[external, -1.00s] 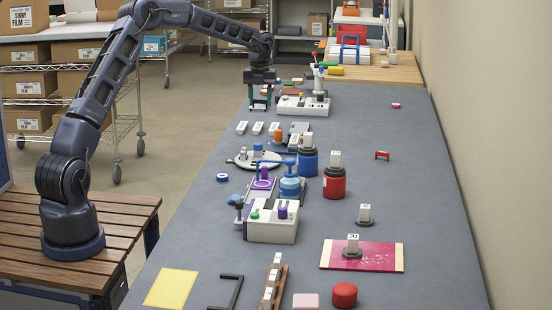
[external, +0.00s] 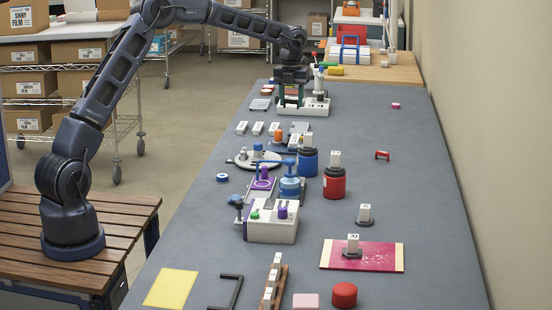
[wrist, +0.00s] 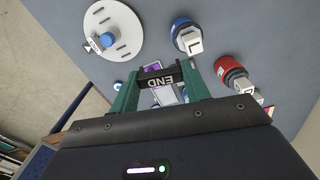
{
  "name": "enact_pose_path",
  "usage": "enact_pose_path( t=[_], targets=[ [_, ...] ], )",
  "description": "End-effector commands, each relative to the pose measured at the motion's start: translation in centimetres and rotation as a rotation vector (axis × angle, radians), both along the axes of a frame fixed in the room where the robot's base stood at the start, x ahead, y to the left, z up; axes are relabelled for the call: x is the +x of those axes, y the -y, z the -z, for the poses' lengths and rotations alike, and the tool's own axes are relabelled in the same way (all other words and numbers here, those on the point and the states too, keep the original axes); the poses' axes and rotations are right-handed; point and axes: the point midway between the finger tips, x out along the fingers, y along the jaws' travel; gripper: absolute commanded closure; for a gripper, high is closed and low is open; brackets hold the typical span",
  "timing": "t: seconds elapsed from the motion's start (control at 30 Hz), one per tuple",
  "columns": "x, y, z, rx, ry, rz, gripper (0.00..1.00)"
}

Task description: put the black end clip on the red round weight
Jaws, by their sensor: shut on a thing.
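The black end clip (wrist: 160,78), with END in white letters, is held between the green fingers of my gripper (wrist: 160,88) in the wrist view. In the external view my gripper (external: 290,100) is over the far part of the table, in front of the white control box; the clip is too small to make out there. A plain, low red round weight (external: 344,295) sits at the near edge of the table, far from my gripper. A taller red canister (external: 334,184) with a white tag on top stands mid-table; it also shows in the wrist view (wrist: 229,68).
A blue canister (external: 308,162) stands beside the red one. A white round plate (external: 243,160), a purple-and-white press (external: 271,228) and a pink board (external: 340,262) with a tagged weight lie between my gripper and the near edge. The table's right side is mostly clear.

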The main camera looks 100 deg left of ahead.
Motion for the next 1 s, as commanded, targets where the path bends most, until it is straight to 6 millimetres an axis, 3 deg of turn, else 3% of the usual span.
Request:
enact_pose_path(
  t=[0.03,0.2,0.5,0.8,1.0],
  targets=[
    [1.8,1.8,-0.1,0.001,0.0,0.029,0.75],
    [6.7,7.4,-0.3,0.0,0.0,0.115,0.75],
    [14.1,18.3,-0.8,0.001,0.001,0.266,0.75],
    [19.7,30.3,-1.2,0.0,0.001,0.419,0.75],
    [22.3,38.7,-1.5,0.0,0.001,0.523,0.75]
  ],
)
